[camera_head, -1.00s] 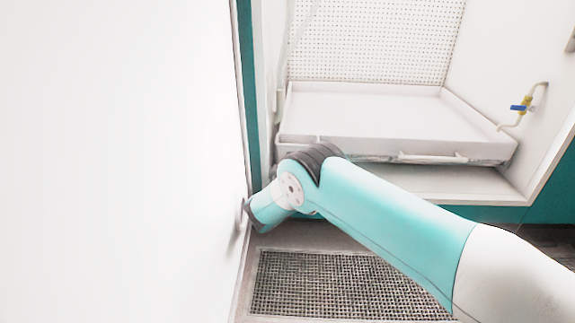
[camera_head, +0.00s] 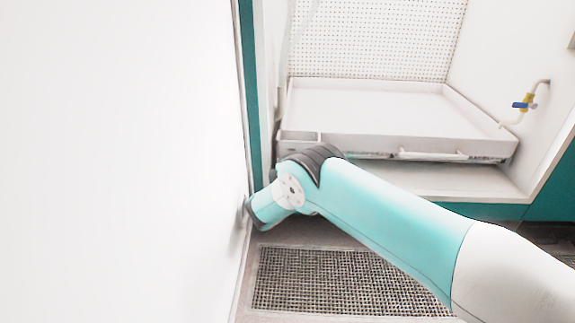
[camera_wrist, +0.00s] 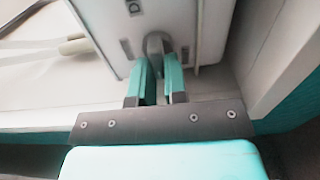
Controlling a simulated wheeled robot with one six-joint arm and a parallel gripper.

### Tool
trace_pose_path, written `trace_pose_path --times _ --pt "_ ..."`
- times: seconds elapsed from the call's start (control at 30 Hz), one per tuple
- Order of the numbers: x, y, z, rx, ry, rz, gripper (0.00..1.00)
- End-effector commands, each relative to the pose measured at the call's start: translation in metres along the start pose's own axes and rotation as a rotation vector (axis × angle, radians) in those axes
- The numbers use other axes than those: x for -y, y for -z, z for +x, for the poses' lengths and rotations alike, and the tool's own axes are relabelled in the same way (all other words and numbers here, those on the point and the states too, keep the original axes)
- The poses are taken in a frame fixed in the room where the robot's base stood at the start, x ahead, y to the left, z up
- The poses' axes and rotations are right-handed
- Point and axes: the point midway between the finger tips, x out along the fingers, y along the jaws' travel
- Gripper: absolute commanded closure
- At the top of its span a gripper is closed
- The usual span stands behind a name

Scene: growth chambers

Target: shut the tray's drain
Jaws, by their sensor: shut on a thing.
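The white tray (camera_head: 400,143) sits in the open chamber, with a low rim and a small compartment at its front left corner. In the wrist view the tray's front wall (camera_wrist: 112,22) fills the top, with a small "D" label on it. A grey drain knob (camera_wrist: 155,44) sticks out below the label. My gripper (camera_wrist: 158,66) has its two teal fingers on either side of the knob, shut on it. The finger tips partly hide the knob, and I cannot tell which way it is turned. In the head view my arm hides the gripper and the drain.
A white door or panel (camera_head: 120,160) stands close on the left of my arm. A yellow pipe valve with a blue handle (camera_head: 524,104) is on the chamber's right wall. A floor grate (camera_head: 330,282) lies below. The tray's surface is empty.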

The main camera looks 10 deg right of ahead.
Motion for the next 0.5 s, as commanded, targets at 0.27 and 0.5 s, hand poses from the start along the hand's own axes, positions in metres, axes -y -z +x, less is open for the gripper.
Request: trace_pose_path --times 0.27,0.5 --pt "0.0009 0.0 -0.0004 0.0 0.001 -0.008 1.0" --pt "0.0008 0.0 -0.0003 0.0 0.001 -0.008 0.62"
